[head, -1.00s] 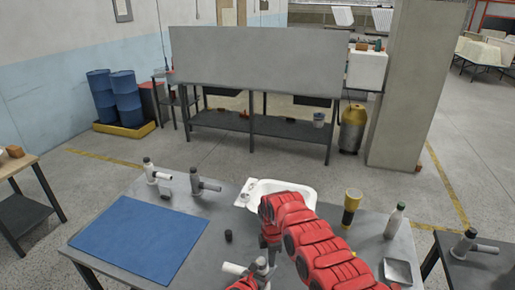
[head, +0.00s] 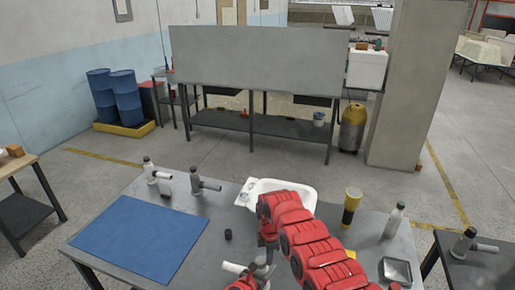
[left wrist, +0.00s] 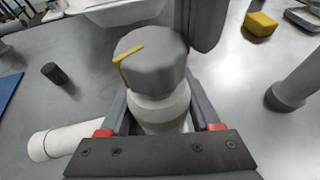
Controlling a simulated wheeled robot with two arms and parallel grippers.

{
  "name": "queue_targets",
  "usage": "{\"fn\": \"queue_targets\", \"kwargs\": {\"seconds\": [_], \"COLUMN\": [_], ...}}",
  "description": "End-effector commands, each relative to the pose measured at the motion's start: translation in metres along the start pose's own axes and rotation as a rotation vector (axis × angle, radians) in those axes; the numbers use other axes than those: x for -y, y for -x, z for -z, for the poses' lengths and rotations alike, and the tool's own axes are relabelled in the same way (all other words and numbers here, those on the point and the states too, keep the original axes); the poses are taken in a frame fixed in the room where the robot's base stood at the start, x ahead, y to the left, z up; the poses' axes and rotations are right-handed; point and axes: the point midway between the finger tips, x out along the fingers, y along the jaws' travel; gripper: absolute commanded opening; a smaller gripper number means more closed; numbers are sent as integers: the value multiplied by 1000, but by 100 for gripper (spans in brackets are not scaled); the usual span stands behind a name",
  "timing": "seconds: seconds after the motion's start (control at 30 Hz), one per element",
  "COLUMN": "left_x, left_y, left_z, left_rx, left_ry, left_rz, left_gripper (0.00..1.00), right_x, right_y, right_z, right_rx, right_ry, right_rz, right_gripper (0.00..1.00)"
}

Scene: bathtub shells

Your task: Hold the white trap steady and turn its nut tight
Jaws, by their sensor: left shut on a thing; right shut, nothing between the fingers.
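The white trap (left wrist: 165,110) stands upright between the fingers of my left gripper (left wrist: 157,118), which is shut on its body. Its white side pipe sticks out to the left in the left wrist view and shows in the head view (head: 234,267). The grey faceted nut (left wrist: 150,68) sits on top of the trap and carries a yellow mark. My right gripper (head: 268,252) is shut and empty, just above the trap. A dark part of it (left wrist: 203,22) shows close beside the nut; I cannot tell whether they touch. My right arm hides part of this in the head view.
On the table lie a blue mat (head: 140,240), a small black cap (head: 228,235), a white basin (head: 302,192), a yellow-and-black torch (head: 350,208), a bottle (head: 395,220) and a metal tray (head: 396,271). Two other traps (head: 150,170) (head: 197,182) stand at the back left.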

Motion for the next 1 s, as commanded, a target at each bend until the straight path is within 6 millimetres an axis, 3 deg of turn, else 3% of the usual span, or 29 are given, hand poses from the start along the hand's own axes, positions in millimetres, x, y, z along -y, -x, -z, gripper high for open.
{"fn": "queue_targets", "kwargs": {"seconds": [0.27, 0.63, 1.0], "left_x": [4, 6, 4], "left_y": [-1, -1, 0], "left_z": [0, -1, 0], "left_rx": [1, 2, 0], "left_ry": [-2, -1, -1], "left_rz": [8, 11, 6], "left_gripper": [0, 0, 0], "right_x": [-2, 2, 0], "right_y": [0, 1, 46], "right_z": [8, 1, -2], "right_rx": [-6, -7, -4], "right_ry": [7, 7, 5], "right_rz": [-2, -1, -7], "right_gripper": [0, 0, 0]}}
